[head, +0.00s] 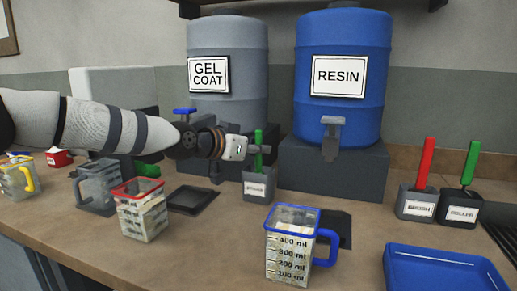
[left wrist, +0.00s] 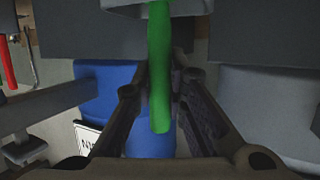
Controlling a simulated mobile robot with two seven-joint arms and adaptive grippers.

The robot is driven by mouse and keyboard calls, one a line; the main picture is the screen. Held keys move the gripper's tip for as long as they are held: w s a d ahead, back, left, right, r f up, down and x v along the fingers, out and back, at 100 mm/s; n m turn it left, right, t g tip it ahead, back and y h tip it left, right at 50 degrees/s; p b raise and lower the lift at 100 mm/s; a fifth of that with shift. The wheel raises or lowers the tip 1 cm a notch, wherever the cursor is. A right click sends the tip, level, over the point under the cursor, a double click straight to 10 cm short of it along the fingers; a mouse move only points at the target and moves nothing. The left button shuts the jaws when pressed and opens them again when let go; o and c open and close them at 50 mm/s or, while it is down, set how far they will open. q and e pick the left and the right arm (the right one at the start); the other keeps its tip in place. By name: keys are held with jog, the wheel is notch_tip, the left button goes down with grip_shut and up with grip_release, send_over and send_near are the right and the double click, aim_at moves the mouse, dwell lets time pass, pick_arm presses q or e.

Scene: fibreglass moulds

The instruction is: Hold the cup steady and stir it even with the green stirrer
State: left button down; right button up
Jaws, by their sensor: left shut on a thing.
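My left gripper (head: 255,149) is shut on the green stirrer (head: 259,138), whose handle stands upright in a small grey holder (head: 258,186). In the left wrist view the green handle (left wrist: 160,90) lies between my two fingers (left wrist: 160,75). A clear measuring cup with a blue rim and handle (head: 291,250) stands at the front middle. A clear cup with a red rim (head: 142,214) stands left of it. Both look filled with something pale and mottled. The stirrer's lower end is hidden in the holder. My right gripper is not in view.
Grey gel coat (head: 228,105) and blue resin (head: 343,110) barrels stand behind. A grey cup (head: 98,190) and a yellow-handled cup (head: 18,180) are at left. Red-handled (head: 417,204) and green-handled (head: 460,208) tools stand in holders at right, behind a blue tray (head: 440,265).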

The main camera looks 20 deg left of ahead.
aim_at(259, 130)
pick_arm(q)
notch_tip(259, 130, up, 6)
jog(key=shift+r+p, duration=0.1)
jog(key=shift+p, duration=0.4)
jog(key=shift+r, duration=2.45)
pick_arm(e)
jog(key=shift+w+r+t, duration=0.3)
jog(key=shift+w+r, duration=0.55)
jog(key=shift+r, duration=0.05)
pick_arm(q)
jog(key=shift+f, duration=0.15)
